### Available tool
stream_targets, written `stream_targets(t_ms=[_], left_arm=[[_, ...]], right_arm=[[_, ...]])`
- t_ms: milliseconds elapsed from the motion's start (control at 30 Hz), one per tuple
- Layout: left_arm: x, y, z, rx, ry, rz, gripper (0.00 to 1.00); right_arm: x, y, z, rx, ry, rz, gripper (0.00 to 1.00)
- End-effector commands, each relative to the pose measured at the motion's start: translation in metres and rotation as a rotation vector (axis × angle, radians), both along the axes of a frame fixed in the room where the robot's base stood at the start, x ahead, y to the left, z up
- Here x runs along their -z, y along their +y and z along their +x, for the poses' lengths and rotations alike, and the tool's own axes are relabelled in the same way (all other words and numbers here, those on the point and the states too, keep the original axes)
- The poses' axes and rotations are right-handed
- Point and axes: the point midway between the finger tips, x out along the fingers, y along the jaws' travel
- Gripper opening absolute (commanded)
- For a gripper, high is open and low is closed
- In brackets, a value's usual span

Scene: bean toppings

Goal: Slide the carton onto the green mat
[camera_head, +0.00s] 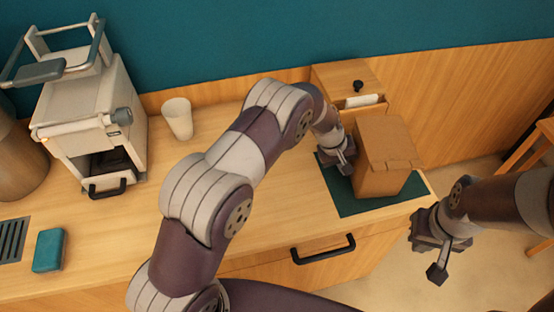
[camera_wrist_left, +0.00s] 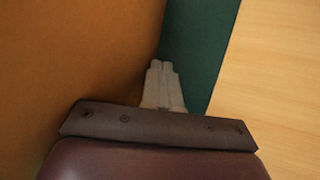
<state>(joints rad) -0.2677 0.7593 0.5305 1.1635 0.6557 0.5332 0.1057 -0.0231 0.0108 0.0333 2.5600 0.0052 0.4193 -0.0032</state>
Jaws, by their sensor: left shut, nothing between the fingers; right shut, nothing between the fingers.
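The brown cardboard carton (camera_head: 385,155) stands upright on the green mat (camera_head: 352,206) at the right end of the counter. Mat shows at its left and along its front. My left gripper (camera_head: 338,168) is beside the carton's left face, shut and empty. In the left wrist view its closed fingers (camera_wrist_left: 161,85) lie close to the carton's wall (camera_wrist_left: 75,70), over the green mat (camera_wrist_left: 197,50); I cannot tell whether they touch it. My right gripper (camera_head: 434,252) is shut and empty, off the counter's front right edge.
A white cup (camera_head: 178,118), a coffee machine (camera_head: 88,112) and a teal block (camera_head: 49,250) are to the left. The counter between cup and mat is largely covered by my left arm. A drawer handle (camera_head: 323,250) juts from the front.

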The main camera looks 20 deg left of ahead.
Motion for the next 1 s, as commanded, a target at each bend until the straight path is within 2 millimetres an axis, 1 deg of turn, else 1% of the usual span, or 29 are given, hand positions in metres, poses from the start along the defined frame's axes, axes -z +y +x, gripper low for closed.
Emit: stream_targets(t_ms=[167,400,533,667,1000], left_arm=[[0.0,0.007,-0.002,0.0,-0.001,0.0,0.0],[0.001,0.028,-0.01,-0.001,0.0,0.0,0.0],[-0.005,0.029,-0.011,0.0,-0.001,0.0,0.0],[-0.023,0.029,-0.011,0.0,-0.001,-0.001,0.0],[-0.08,0.029,-0.011,0.001,0.0,0.0,0.0]], right_arm=[[0.003,0.0,0.0,0.0,0.0,0.0,0.0],[0.009,0.0,0.0,0.0,0.0,0.0,0.0],[0.005,0.0,0.0,0.0,0.0,0.0,0.0],[-0.01,0.0,0.0,0.0,0.0,0.0,0.0],[-0.05,0.0,0.0,0.0,0.0,0.0,0.0]])
